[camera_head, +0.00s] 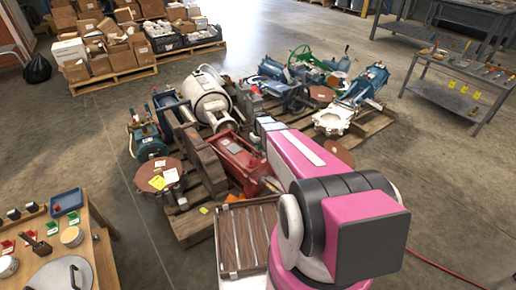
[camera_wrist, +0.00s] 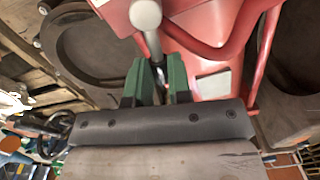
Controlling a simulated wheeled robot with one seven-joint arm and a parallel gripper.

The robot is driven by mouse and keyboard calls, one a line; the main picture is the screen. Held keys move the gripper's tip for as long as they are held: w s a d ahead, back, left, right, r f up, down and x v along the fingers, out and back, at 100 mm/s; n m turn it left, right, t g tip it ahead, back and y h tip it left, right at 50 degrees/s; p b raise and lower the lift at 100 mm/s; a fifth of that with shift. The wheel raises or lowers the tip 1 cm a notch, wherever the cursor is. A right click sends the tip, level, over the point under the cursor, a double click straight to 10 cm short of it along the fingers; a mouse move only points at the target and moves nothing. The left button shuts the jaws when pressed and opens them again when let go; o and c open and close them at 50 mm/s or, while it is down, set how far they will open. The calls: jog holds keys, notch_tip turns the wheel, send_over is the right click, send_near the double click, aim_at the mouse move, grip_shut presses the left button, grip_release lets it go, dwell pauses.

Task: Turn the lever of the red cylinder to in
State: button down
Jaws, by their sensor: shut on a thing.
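The red cylinder (camera_head: 239,161) lies on a wooden pallet among other machine parts in the head view, partly hidden behind my pink arm. In the wrist view its red body (camera_wrist: 210,25) fills the top. A grey lever (camera_wrist: 146,22) with a rounded end comes down from the top toward my gripper (camera_wrist: 160,85). The gripper's green fingers are close together around the lower part of the lever, with a narrow strip showing between them. The gripper is hidden behind my arm in the head view. The lever's pivot is hard to make out.
Red bars (camera_wrist: 262,50) of the cylinder run close to the right of the fingers. A dark round flange (camera_wrist: 88,45) lies to the left. A white cylinder (camera_head: 211,100) and a brown flanged disc (camera_head: 158,174) crowd the pallet. Open floor (camera_head: 440,180) lies to the right.

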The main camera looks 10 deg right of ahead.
jog(key=d+m, duration=0.1)
jog(key=m, duration=0.1)
jog(key=d+m, duration=0.1)
jog(key=m, duration=0.2)
jog(key=shift+w+d, duration=0.1)
jog(key=shift+d, duration=0.05)
jog(key=shift+d+m, duration=0.1)
jog(key=shift+m, duration=0.2)
dwell(0.3)
jog(key=c, duration=1.1)
grip_release()
jog(key=shift+o, duration=0.2)
notch_tip(320, 180, up, 11)
jog(key=shift+d+f, duration=0.1)
jog(key=s+a+r+n, duration=0.1)
jog(key=s+a+r, duration=0.1)
jog(key=s, duration=0.9)
jog(key=s+a+r, duration=0.2)
jog(key=s+r, duration=0.2)
jog(key=s, duration=0.6)
jog(key=shift+s+r+n, duration=0.15)
jog(key=shift+s+n, duration=0.2)
jog(key=shift+n, duration=0.05)
